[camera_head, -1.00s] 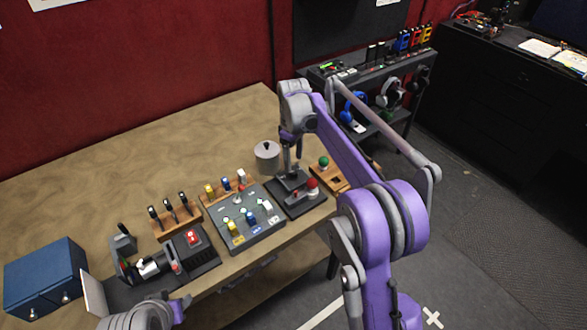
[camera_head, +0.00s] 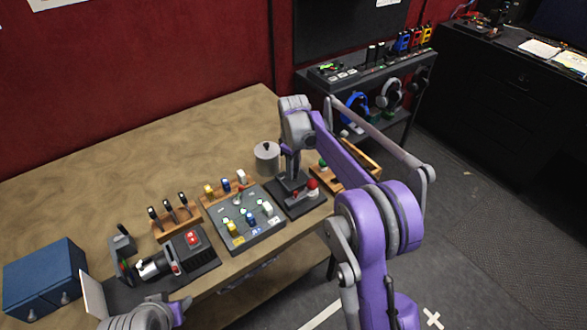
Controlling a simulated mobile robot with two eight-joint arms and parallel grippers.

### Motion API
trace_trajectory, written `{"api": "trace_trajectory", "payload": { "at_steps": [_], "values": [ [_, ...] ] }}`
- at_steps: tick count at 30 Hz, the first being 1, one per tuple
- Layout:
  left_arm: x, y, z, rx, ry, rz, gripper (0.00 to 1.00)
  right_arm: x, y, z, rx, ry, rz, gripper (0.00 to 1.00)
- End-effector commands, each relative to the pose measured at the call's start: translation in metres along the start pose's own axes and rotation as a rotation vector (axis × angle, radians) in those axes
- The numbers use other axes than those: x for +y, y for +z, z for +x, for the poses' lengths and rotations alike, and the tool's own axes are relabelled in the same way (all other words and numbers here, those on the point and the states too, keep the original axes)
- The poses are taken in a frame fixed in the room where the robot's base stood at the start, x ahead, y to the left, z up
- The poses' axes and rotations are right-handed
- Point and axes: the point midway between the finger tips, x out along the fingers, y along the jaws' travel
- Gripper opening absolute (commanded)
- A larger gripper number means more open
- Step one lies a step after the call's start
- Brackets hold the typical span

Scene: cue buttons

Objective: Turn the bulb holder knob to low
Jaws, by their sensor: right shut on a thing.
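The bulb holder (camera_head: 302,207) is a dark, low base near the right end of the wooden table, with a red bulb (camera_head: 313,184) standing on its right part. A small red part (camera_head: 296,195) shows near its middle. My right gripper (camera_head: 289,179) reaches down from above onto the back left part of the holder and is shut. The knob is hidden at the fingertips, so its setting cannot be read. Of my left arm, only a grey and purple link shows at the bottom left; its gripper is not in view.
A grey panel (camera_head: 240,224) with coloured buttons stands just left of the holder. A grey canister (camera_head: 266,160) stands behind it. A wooden tray (camera_head: 361,178) with a green ball (camera_head: 323,163) is at the right, partly behind my arm. The back of the table (camera_head: 200,140) is clear.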

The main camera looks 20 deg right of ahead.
Motion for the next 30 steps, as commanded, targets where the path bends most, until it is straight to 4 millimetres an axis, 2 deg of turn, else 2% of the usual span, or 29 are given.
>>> {"api": "trace_trajectory", "payload": {
  "at_steps": [14, 20, 30],
  "values": [
    [0.0000, 0.0011, 0.0008, -0.001, 0.000, 0.000, 0.46, 0.0000, 0.0001, -0.0001, 0.000, 0.000, 0.051, 0.00],
    [0.0000, 0.0035, 0.0025, -0.004, 0.000, 0.000, 0.46, 0.0000, 0.0002, 0.0002, 0.000, 0.000, 0.168, 0.00],
    [0.0000, 0.0081, 0.0058, -0.008, 0.000, 0.000, 0.46, 0.0000, 0.0002, 0.0002, 0.000, 0.000, 0.479, 0.00]
  ]
}}
